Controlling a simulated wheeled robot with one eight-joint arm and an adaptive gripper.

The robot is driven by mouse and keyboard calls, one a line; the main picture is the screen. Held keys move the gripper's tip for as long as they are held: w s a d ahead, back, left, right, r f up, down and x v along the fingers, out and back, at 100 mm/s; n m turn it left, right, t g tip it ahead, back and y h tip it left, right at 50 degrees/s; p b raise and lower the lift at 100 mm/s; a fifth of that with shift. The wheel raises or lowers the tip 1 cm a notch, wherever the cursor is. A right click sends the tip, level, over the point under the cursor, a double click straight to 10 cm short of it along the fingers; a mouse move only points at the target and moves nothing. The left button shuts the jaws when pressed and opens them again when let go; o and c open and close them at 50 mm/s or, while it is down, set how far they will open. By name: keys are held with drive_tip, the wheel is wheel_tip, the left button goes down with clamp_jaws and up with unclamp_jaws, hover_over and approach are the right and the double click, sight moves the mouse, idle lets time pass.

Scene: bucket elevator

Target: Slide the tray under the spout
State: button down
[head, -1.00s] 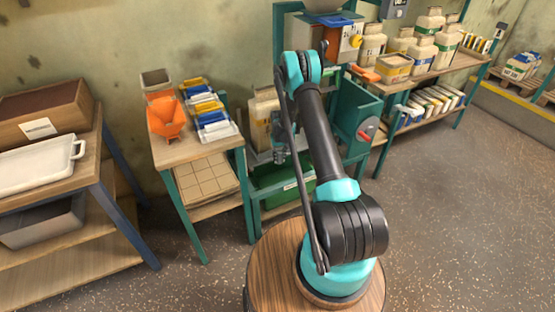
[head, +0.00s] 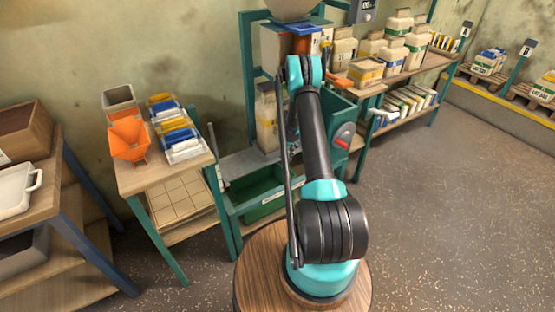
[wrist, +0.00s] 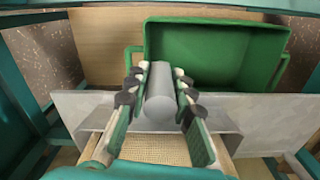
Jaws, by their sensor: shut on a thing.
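A grey metal tray-like plate (head: 243,163) lies low in the teal machine frame, above a deep green bin (head: 262,190). In the wrist view the grey plate (wrist: 250,112) spans the picture, and the green bin (wrist: 212,52) stands beyond it. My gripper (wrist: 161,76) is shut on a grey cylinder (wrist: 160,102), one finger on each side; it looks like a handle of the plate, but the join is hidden. In the head view my arm hides most of the gripper. The hopper (head: 293,8) tops the machine; I cannot make out the spout.
A large pale bag (head: 266,118) stands behind the plate. Floor at right is clear.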

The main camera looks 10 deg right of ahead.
drive_tip(key=w+d, duration=0.2)
drive_tip(key=d, duration=0.5)
drive_tip(key=shift+w, duration=0.15)
drive_tip(key=c, duration=1.3)
unclamp_jaws()
drive_tip(key=shift+d, duration=0.1)
drive_tip(key=shift+a, duration=0.2)
